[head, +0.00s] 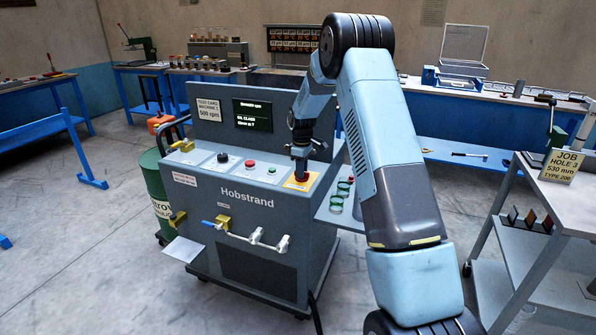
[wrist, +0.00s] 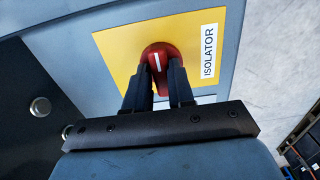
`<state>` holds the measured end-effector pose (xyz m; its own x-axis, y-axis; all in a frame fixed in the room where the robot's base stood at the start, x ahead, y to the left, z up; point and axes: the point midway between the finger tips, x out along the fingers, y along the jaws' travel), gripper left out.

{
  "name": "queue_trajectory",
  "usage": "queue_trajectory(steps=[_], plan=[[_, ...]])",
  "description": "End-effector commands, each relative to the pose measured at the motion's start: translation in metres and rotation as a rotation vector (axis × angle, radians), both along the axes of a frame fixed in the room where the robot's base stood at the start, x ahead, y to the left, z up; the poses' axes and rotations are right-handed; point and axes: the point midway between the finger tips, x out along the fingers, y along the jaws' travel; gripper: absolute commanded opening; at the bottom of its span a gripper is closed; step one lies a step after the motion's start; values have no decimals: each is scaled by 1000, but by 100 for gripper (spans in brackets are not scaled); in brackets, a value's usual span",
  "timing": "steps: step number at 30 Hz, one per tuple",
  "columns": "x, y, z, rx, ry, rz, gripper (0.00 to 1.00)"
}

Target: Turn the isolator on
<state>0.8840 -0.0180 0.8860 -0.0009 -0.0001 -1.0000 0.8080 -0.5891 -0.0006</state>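The isolator (wrist: 160,52) is a red rotary knob with a white line, on a yellow plate (wrist: 118,45) labelled ISOLATOR. In the head view the yellow plate (head: 291,185) is at the right end of the sloped panel of the grey Hobstrand machine (head: 215,200). My gripper (wrist: 160,75) is at the knob, with one dark finger on each side of its lower part. The fingers look close against the knob, but I cannot tell whether they press on it. The white line runs nearly upright in the wrist view. In the head view my gripper (head: 301,172) mostly hides the knob.
Red and green buttons (head: 250,163) and a black knob (head: 223,157) sit left on the same panel. A grey trolley (head: 560,195) is at far right. Open floor lies left.

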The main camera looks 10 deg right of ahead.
Motion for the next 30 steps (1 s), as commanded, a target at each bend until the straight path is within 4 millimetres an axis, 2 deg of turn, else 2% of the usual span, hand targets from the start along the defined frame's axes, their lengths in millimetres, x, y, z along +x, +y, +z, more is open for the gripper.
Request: queue_trajectory(steps=[1, 7, 10, 11, 13, 20, 30], plan=[[0, 0, 0, 0, 0, 0, 18], [1, 0, 0, 0, -2, 0, 0], [1, 0, 1, 0, -2, 0, 0], [1, 20, 1, 0, -2, 7, 0], [1, 10, 1, 0, -3, 3, 0], [1, 5, 1, 1, -2, -41, 0], [0, 1, 0, -2, 0, -277, 0]])
